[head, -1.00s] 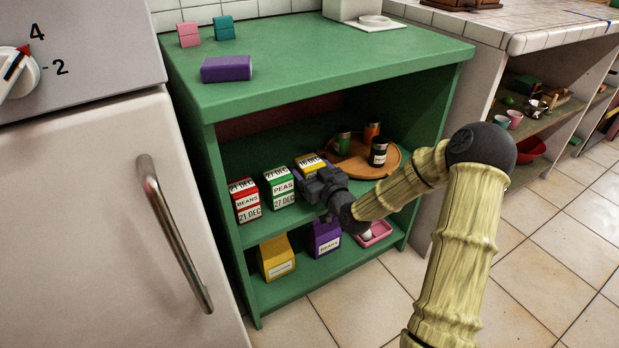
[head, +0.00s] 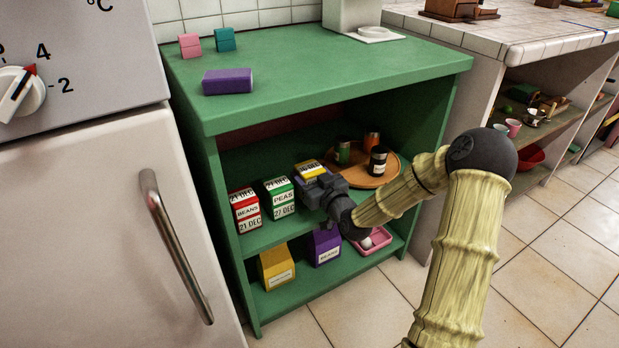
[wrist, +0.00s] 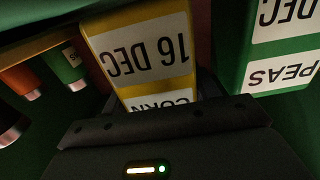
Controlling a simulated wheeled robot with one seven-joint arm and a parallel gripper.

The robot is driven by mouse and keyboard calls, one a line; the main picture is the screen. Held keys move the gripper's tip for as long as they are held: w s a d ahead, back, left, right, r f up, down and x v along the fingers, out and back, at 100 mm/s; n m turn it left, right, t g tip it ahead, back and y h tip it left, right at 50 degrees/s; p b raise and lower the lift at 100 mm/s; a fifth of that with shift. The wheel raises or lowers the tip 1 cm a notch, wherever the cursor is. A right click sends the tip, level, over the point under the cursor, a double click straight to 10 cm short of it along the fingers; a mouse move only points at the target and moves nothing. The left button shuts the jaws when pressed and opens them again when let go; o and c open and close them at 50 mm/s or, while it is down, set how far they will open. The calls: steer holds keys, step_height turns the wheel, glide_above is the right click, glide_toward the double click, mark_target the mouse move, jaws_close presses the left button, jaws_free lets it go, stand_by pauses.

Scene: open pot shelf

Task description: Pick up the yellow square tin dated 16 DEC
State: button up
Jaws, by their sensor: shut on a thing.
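The yellow square tin (head: 309,168) has a white label and is on the upper shelf of the green unit, right of the peas tin. In the wrist view the yellow tin (wrist: 142,52) reads "16 DEC" and "CORN", upside down. My gripper (head: 318,185) is shut on the tin from the front. In the wrist view the gripper body hides the tin's lower part. I cannot tell clearly whether the tin's base touches the shelf.
The green PEAS tin (head: 281,197) and red BEANS tin (head: 245,209) stand close on the left. A wooden round tray (head: 378,180) with several jars is behind right. Yellow (head: 276,269) and purple (head: 324,246) boxes sit on the lower shelf. The shelf top (head: 320,75) overhangs.

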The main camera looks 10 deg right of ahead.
step_height(320, 180, up, 9)
steer(key=p, duration=0.4)
stand_by(0.4)
